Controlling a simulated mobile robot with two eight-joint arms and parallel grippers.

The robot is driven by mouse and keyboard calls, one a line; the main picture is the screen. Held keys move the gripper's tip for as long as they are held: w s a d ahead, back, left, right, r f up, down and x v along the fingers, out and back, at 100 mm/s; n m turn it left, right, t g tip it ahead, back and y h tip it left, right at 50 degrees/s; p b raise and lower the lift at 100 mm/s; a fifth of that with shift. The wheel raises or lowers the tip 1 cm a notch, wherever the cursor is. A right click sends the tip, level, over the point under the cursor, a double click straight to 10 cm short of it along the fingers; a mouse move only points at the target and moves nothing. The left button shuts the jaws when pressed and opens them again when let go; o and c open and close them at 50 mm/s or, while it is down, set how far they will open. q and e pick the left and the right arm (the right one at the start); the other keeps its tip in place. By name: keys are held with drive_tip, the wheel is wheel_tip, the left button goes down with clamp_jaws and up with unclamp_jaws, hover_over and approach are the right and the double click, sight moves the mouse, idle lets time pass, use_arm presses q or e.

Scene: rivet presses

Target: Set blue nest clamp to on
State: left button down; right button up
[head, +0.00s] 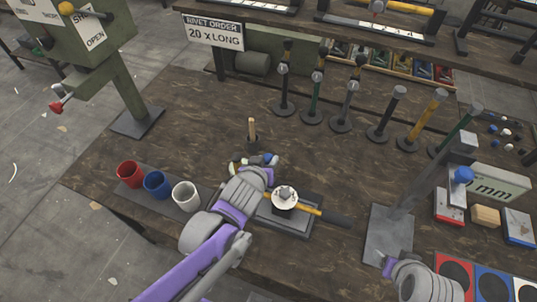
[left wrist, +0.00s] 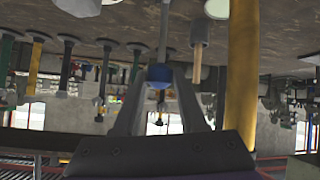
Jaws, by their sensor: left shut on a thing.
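The blue-tipped nest clamp (head: 268,159) is at the far side of the fixture on the workbench, mostly hidden by my left gripper. My left gripper (head: 264,168) is shut on its blue knob. In the left wrist view the blue knob (left wrist: 158,77) sits between the tips of the two fingers.
Red (head: 129,174), blue (head: 156,184) and white (head: 185,195) cups stand left of my left arm. A wooden-handled tool (head: 252,131) stands just behind the gripper. Several upright tools line the back. A grey press post (head: 425,185) stands at right.

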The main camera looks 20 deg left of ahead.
use_arm(q)
drive_tip(key=shift+s+f, duration=0.25)
drive_tip(key=shift+s, duration=0.25)
drive_tip(key=shift+c, duration=2.4)
unclamp_jaws()
use_arm(e)
drive_tip(key=shift+s, duration=0.1)
use_arm(q)
drive_tip(key=shift+r, duration=0.15)
use_arm(e)
drive_tip(key=shift+r, duration=0.1)
